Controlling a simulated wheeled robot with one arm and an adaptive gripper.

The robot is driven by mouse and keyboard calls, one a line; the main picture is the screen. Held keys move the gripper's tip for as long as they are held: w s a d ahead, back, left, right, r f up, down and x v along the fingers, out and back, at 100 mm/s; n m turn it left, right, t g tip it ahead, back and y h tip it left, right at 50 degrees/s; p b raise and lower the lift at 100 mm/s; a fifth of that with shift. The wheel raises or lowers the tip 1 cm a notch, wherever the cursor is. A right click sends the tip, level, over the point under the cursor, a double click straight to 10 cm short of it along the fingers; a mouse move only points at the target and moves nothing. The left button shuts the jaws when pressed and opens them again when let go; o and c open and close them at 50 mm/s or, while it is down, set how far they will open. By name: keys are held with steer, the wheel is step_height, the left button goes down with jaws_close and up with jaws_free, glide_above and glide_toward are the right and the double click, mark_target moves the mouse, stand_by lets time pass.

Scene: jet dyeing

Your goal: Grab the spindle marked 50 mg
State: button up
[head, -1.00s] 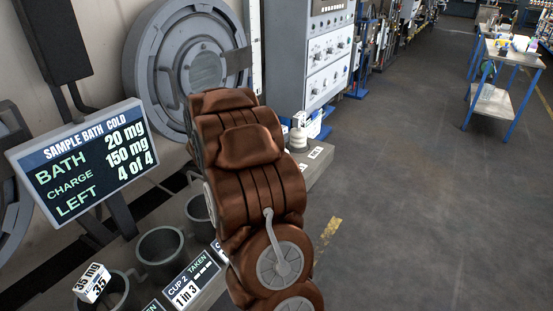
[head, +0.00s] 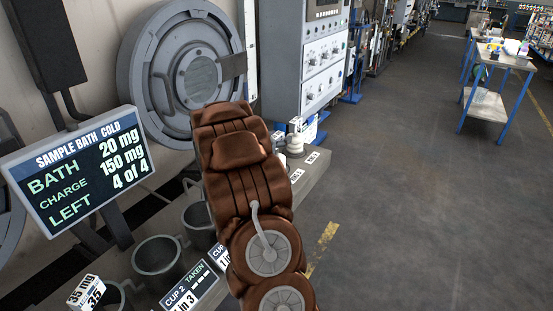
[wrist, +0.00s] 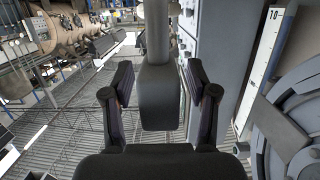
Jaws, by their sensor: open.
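I cannot make out a spindle marked 50 mg in either view. In the head view a pale spindle-like item (head: 295,143) stands on the ledge beyond my arm, near small tags too small to read. A block marked 35 mg (head: 85,291) sits at a cup at lower left. My gripper is hidden behind my brown-covered arm in the head view. In the wrist view my gripper (wrist: 158,88) has its two dark fingers apart. A grey post with a block end (wrist: 158,50) shows between them; I cannot tell whether it is touched.
A screen (head: 78,170) reads bath 20 mg, charge 150 mg, left 4 of 4. Dark cups (head: 158,262) line the ledge, with a CUP 2 sign (head: 188,286). A round machine door (head: 185,75) and control cabinet (head: 315,60) stand behind.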

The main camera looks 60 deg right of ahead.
steer(key=shift+d+f, duration=0.2)
steer(key=shift+d, duration=0.35)
jaws_close()
stand_by(0.5)
